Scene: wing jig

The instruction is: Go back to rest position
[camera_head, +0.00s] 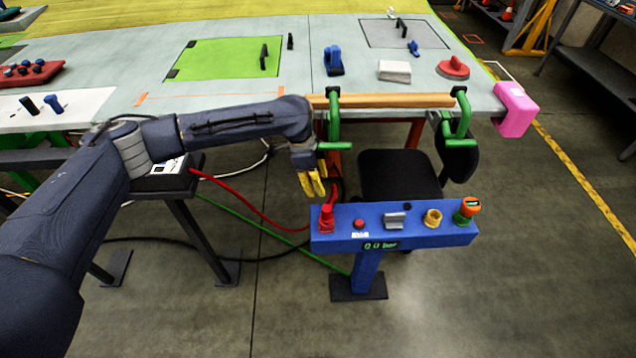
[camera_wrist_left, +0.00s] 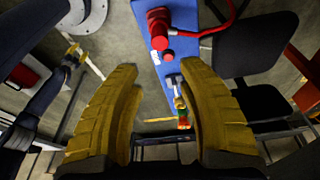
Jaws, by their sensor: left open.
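My left gripper (camera_head: 313,186) has yellow fingers and hangs just above the left end of a blue control panel (camera_head: 395,226). In the left wrist view, the left gripper (camera_wrist_left: 168,115) has its fingers spread apart with nothing between them. The panel also shows in the left wrist view (camera_wrist_left: 184,15), beyond the fingers. A red fitting (camera_head: 326,218) and a red button (camera_head: 359,224) sit at the panel's left end, close to the gripper but apart from it.
A workbench (camera_head: 120,62) spans the back, with green clamps (camera_head: 334,130) on a wooden bar (camera_head: 385,100) at its front edge. A black chair (camera_head: 398,174) stands behind the panel. A red hose (camera_head: 240,208) runs to the panel. The floor at front right is clear.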

